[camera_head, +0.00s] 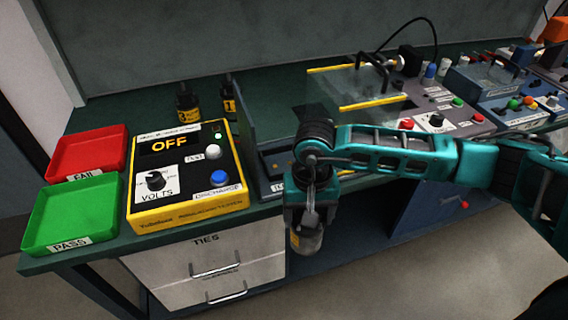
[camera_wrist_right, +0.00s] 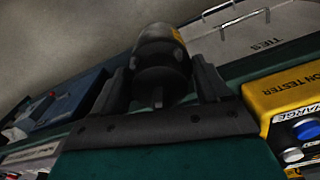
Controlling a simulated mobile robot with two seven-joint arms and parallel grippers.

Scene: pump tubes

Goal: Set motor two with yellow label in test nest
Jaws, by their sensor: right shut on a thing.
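My right gripper (camera_head: 308,222) points down at the front edge of the bench and is shut on a motor (camera_head: 306,241). The motor is a metal-grey cylinder with a yellow label; its number is not readable. In the right wrist view the motor (camera_wrist_right: 161,62) sits between the two dark fingers, with a strip of yellow label at its far end. A low dark blue fixture (camera_head: 277,165), possibly the test nest, is just left of my right gripper and partly hidden by it. My left gripper is not in view.
The yellow tester (camera_head: 185,203) reads OFF, with green PASS (camera_head: 72,213) and red FAIL (camera_head: 88,152) trays to its left. Behind it stand dark motors labelled 3 (camera_head: 188,101) and 1 (camera_head: 229,103). A clear guard (camera_head: 353,88) with yellow edges stands behind my arm.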

